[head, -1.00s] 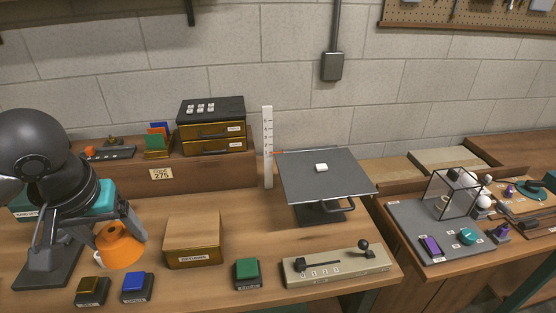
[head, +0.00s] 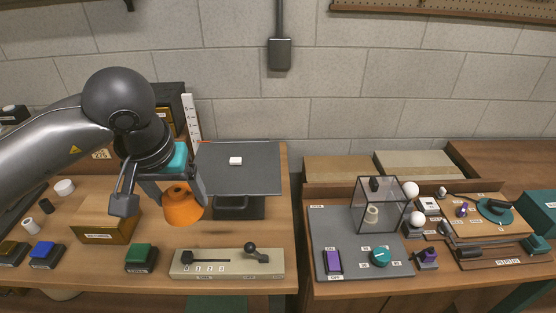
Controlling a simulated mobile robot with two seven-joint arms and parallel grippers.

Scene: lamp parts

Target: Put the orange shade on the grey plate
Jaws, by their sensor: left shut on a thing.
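The orange shade (head: 183,208) hangs in my left gripper (head: 163,198), which is shut on it. The shade is a cone with its wide end down, held above the table between the brown box and the grey stand. A flat grey square plate (head: 262,178) on a dark stand with a handle is just right of the shade, with a small white block (head: 235,161) on it. Part of the plate's left side is close behind my gripper. Another grey flat panel (head: 335,230) lies on the right table. My right gripper is not in view.
A brown box (head: 97,225) is left of the shade. A green button (head: 141,257) and a slider panel (head: 228,264) are in front. A white ruler post (head: 191,118) stands behind. A clear box (head: 381,204) stands on the right panel. A gap separates the two tables.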

